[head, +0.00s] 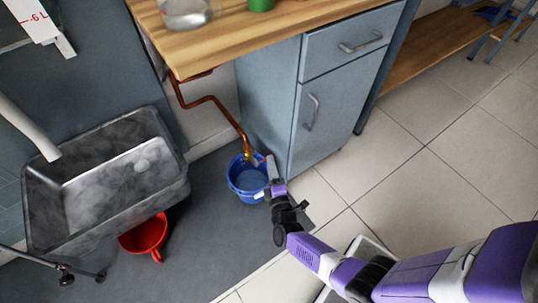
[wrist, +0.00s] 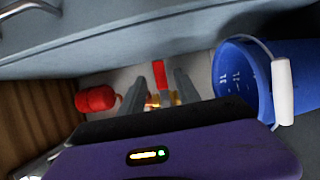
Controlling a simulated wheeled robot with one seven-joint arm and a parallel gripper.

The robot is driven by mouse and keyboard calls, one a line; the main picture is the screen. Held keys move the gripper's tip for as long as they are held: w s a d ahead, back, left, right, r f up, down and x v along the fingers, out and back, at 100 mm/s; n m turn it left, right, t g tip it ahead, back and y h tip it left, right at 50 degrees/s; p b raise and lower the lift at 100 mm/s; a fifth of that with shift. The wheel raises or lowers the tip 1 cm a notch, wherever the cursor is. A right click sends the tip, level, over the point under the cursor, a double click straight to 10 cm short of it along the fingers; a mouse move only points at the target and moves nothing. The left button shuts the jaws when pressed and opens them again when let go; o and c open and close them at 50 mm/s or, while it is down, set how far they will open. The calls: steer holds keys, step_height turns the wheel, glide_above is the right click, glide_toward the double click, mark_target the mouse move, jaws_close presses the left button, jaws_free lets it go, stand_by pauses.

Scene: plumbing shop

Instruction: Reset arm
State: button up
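My gripper (head: 271,167) reaches down beside the blue bucket and the brass end of a copper pipe. In the wrist view my gripper (wrist: 162,82) shows two grey fingers standing apart. A narrow red piece (wrist: 155,73) and some brass (wrist: 153,99) show in and around the gap between the fingers. I cannot tell whether the fingers touch them. In the head view the brass fitting (head: 249,156) sits at the lower end of the copper pipe (head: 217,103), above the bucket. My arm is stretched out from the lower right.
The blue bucket (head: 247,186) stands close to my gripper, also at right in the wrist view (wrist: 240,85). A grey cabinet (head: 335,118) and wooden worktop (head: 262,35) rise behind. A metal sink (head: 110,185) and red container (head: 146,236) are left. Tiled floor (head: 425,192) is open at right.

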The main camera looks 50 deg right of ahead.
steer(key=shift+s+a, duration=0.3)
steer(key=shift+s, duration=0.1)
stand_by(0.3)
steer(key=s+a+r+m+t+y, duration=0.1)
steer(key=s+a+r+m+y, duration=0.25)
steer(key=s+a+r, duration=0.55)
steer(key=s+a+r+m+t+y, duration=0.15)
steer(key=s+a+r+y, duration=0.35)
steer(key=s, duration=0.6)
steer(key=s+a+r+m+g+y, duration=0.1)
steer(key=s+a+r+m, duration=0.25)
steer(key=r, duration=0.45)
steer(key=s+a+r+m+g+y, duration=0.1)
steer(key=s+a+r+m+y, duration=0.1)
steer(key=s+r, duration=0.35)
step_height(320, 180, up, 32)
steer(key=w+p, duration=0.2)
steer(key=p, duration=2.7)
steer(key=shift+f, duration=0.25)
steer(key=shift+a+h, duration=0.1)
steer(key=shift+h, duration=0.15)
